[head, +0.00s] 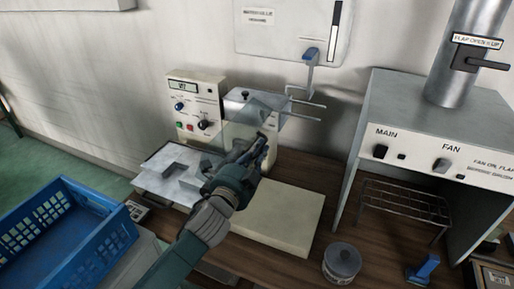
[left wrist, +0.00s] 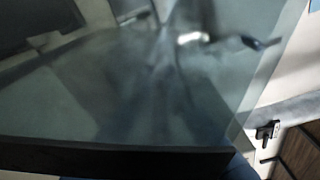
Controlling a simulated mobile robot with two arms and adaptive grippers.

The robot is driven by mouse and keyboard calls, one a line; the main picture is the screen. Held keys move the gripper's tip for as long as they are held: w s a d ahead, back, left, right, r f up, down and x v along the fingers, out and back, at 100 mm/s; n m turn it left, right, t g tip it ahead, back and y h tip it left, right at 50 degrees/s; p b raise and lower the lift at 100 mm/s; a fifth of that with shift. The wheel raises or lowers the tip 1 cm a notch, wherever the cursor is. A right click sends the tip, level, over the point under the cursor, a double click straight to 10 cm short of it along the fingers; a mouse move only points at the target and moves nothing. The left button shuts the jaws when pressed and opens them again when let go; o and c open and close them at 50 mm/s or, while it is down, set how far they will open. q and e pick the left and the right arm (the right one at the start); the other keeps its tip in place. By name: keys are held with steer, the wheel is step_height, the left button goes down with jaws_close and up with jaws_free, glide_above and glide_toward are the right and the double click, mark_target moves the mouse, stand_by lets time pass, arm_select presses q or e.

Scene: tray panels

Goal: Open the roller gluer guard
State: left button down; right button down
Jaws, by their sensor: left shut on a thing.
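The roller gluer (head: 278,215) is a cream machine on the wooden bench, with a control box (head: 195,110) at its back left. Its guard (head: 238,137) is a clear, tinted panel at the front of the rollers. My left gripper (head: 258,146) reaches in from below and is shut on the guard near its right side. The arm and gripper hide part of the guard and the rollers. In the left wrist view the clear guard (left wrist: 150,90) fills most of the picture, with a dark bar along the bottom. My right gripper is not in view.
A blue crate (head: 75,232) stands at the left. A metal tray (head: 165,170) with grey pieces lies left of the gluer. A lidded tin (head: 342,262) stands at the front right. A grey hood (head: 425,120) with a rack under it is at the right.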

arm_select(q)
steer(key=shift+f, duration=0.15)
steer(key=c, duration=1.8)
jaws_free()
steer(key=shift+c, duration=0.2)
steer(key=shift+s+a, duration=0.1)
steer(key=shift+s, duration=0.05)
steer(key=v, duration=1.1)
steer(key=shift+s+a, duration=0.15)
steer(key=shift+s, duration=0.2)
steer(key=shift+s, duration=0.1)
